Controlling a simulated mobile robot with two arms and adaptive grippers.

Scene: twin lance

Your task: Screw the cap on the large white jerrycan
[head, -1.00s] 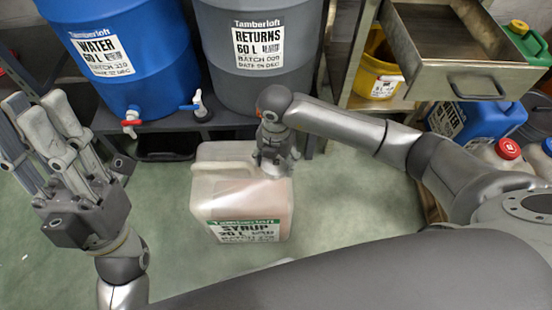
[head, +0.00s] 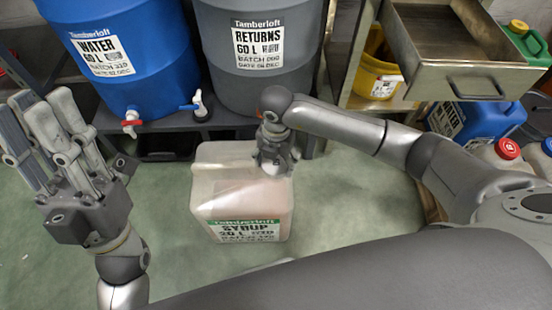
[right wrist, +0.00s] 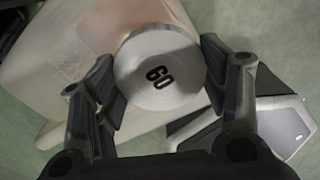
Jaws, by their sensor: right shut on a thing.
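The large white jerrycan (head: 230,185), with a green-topped SYRUP label, stands upright on the floor in the middle of the head view. It also shows in the right wrist view (right wrist: 50,75). My right gripper (head: 273,165) points down over its right side. My left gripper (head: 45,140) is open and empty at the left, fingers spread, away from the jerrycan.
A blue WATER drum (head: 130,60) and a grey RETURNS drum (head: 255,60) stand behind on a dark rack. A metal drawer (head: 460,70) juts out at upper right, with a yellow bucket (head: 375,70) and blue can (head: 475,120) near it. Green floor is clear left of the jerrycan.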

